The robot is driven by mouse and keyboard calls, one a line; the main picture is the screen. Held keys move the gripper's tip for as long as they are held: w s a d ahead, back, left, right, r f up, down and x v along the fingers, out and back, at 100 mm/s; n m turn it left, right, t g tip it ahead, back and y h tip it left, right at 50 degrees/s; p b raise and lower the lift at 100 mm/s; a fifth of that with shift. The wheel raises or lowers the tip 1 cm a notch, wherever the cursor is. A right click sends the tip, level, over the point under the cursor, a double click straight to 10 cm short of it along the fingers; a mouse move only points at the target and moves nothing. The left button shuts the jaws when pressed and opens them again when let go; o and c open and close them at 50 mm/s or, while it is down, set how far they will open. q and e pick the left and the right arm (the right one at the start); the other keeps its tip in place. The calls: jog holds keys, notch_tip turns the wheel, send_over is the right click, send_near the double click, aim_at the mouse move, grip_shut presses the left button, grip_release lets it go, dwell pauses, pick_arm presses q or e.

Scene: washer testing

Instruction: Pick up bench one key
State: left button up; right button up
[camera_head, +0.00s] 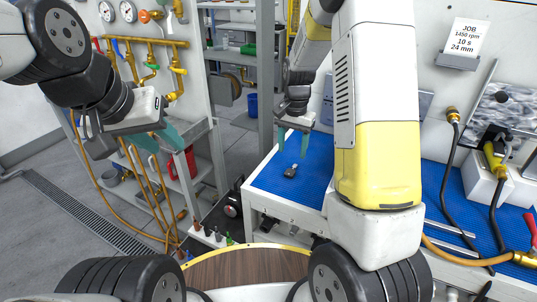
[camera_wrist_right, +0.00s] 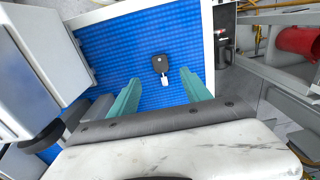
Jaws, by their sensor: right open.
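A small key with a dark head and a pale tag (camera_head: 290,171) lies flat on the blue bench mat near its left end. It also shows in the right wrist view (camera_wrist_right: 160,66), ahead of and between the fingertips. My right gripper (camera_head: 295,143) is open and empty, above the mat just beyond the key in the head view. Its teal fingers (camera_wrist_right: 160,95) stand apart in the right wrist view and do not touch the key. My left gripper (camera_head: 160,139) is off to the left, away from the bench, with its teal fingers apart and nothing visible between them.
The blue mat (camera_head: 268,180) has a raised white bench edge. A grey box (camera_wrist_right: 30,50) stands beside it in the wrist view. Hoses, a yellow-handled tool (camera_head: 493,158) and a job card (camera_head: 468,37) are at the right. A red bucket (camera_head: 183,163) is on the left shelf.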

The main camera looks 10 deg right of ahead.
aim_at(290, 171)
jog(key=shift+w+a+f, duration=0.15)
jog(key=shift+w+f, duration=0.2)
jog(key=shift+f, duration=0.2)
jog(key=shift+w+f, duration=0.1)
jog(key=shift+f, duration=0.25)
jog(key=f, duration=0.7)
jog(key=shift+d, duration=0.2)
jog(key=shift+c, duration=0.5)
grip_shut()
jog(key=shift+r, duration=0.1)
